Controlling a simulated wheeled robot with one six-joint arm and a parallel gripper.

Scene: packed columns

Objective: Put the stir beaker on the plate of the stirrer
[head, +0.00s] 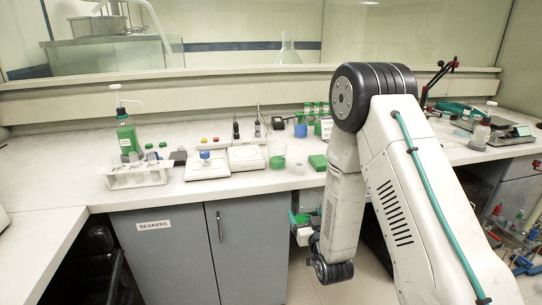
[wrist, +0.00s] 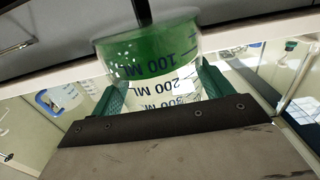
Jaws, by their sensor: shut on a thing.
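In the wrist view, a clear beaker (wrist: 150,68) with green liquid and 100, 200 and 300 ML marks stands between the green fingers of my gripper (wrist: 163,92). My gripper is shut on it, and the gripper body hides part of the beaker. In the head view my forearm runs down in front of the bench, and I cannot clearly make out the fingers. A white device with a pale round plate (head: 246,155), which looks like the stirrer, stands on the bench. Its plate looks bare.
Left of it is a white device (head: 206,166) with a blue item on top. A glass with green in it (head: 277,158) and a green box (head: 318,162) stand to the right. A vial rack (head: 136,176) and a green pump bottle (head: 126,135) are at left. The bench's left front is clear.

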